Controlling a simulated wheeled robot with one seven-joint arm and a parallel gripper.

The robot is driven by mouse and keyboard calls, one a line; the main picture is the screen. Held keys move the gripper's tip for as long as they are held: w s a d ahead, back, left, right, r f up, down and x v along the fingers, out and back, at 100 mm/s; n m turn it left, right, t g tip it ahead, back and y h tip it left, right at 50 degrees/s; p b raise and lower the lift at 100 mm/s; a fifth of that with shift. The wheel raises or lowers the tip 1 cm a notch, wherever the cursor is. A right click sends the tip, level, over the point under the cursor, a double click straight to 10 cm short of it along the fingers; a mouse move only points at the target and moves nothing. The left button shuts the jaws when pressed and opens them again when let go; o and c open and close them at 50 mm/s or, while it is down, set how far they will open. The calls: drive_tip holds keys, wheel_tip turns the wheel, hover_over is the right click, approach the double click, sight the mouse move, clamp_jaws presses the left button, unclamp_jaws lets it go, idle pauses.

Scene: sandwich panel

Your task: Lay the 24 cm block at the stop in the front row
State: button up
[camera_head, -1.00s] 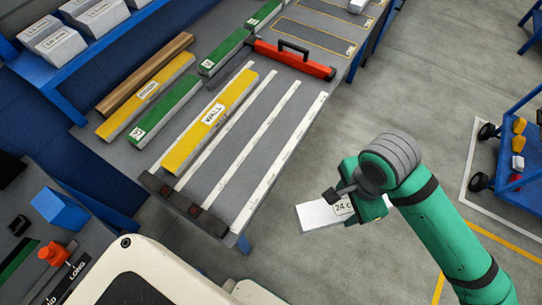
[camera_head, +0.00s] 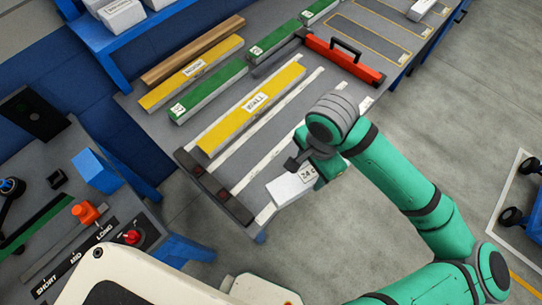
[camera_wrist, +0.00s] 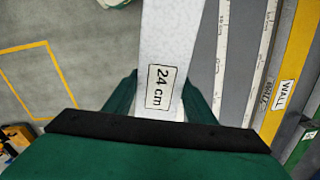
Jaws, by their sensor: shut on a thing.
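My gripper (camera_head: 318,170) is shut on the 24 cm block (camera_head: 288,189), a white block with a "24 cm" label. In the wrist view the block (camera_wrist: 172,35) runs away from between the two green fingers. In the head view its free end points toward the dark stop bar (camera_head: 212,187) with red marks at the table's near end. The block covers part of the front white strip (camera_head: 266,213); its height above the table is hard to tell. The grey front row lies between the front strip and a second white strip (camera_head: 245,178).
A yellow "WALL" bar (camera_head: 235,120) lies behind the strips. Green blocks (camera_head: 207,95), another yellow bar (camera_head: 190,72) and a brown bar (camera_head: 200,48) lie further back. Open floor is at right.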

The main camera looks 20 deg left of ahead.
drive_tip(key=w+a+f+n, duration=0.1)
drive_tip(key=a+f+n, duration=0.2)
drive_tip(key=a, duration=0.7)
drive_tip(key=shift+w+a+f, duration=0.1)
drive_tip(key=shift+f, duration=1.8)
drive_tip(key=shift+a+f, duration=0.1)
drive_tip(key=shift+f, duration=1.8)
drive_tip(key=shift+f, duration=0.55)
drive_tip(key=o, duration=1.1)
drive_tip(key=shift+r, duration=0.1)
wheel_tip(320, 180, up, 11)
drive_tip(key=shift+f, duration=0.2)
